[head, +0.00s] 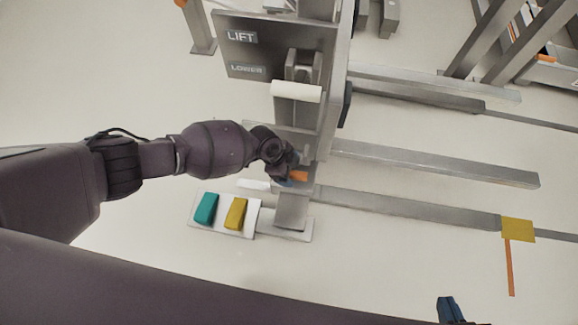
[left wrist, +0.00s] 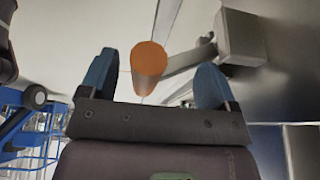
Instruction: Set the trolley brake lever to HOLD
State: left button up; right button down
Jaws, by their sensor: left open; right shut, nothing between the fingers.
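In the left wrist view the orange end (left wrist: 149,60) lies between the two blue fingers of my left gripper (left wrist: 155,80), nearer the left finger, with space on both sides. That gripper is open and not closed on it. The lever's base and any HOLD marking are hidden or unreadable. My right gripper (head: 450,310) shows only its blue fingertips at the bottom edge; it is shut and empty, far from the lever.
The trolley panel (head: 262,45) reads LIFT and LOWER, with a white roller handle (head: 297,91) beside it. A teal pedal (head: 206,208) and a yellow pedal (head: 236,213) sit near the trolley foot. Grey rails (head: 430,163) run right. A yellow block (head: 517,229) is on the lower rail.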

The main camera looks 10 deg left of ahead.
pick_arm(q)
jog(key=c, duration=1.3)
pick_arm(e)
jog(key=shift+s, duration=0.1)
pick_arm(q)
jog(key=shift+a, duration=0.1)
pick_arm(e)
jog(key=shift+d, duration=0.15)
